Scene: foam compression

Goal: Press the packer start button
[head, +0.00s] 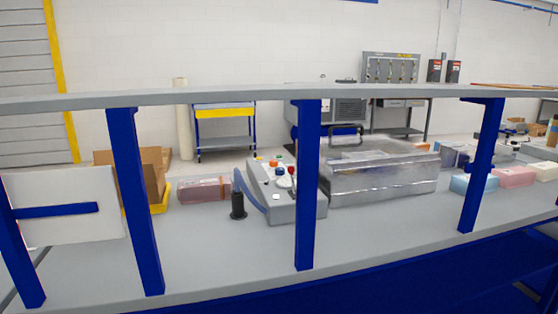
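The packer (385,170) is a silver box with a clear, shiny lid and a dark handle, standing on the grey workbench (255,262). A grey control box (297,206) stands at its left, partly hidden by a blue post. Several small coloured controls, red, orange, blue and white, sit on top of the control box. Among them are a blue and white knob (281,171) and a red-topped control (291,170). I cannot tell which one is the start button. Neither of my grippers is in view.
A grey shelf (220,97) on blue posts (307,235) runs across the front of the bench. A black cylinder (238,206), a wrapped pinkish block (204,190) and cardboard boxes (125,157) stand left of the control box. Blue (473,184), pink (513,176) and white blocks lie at right.

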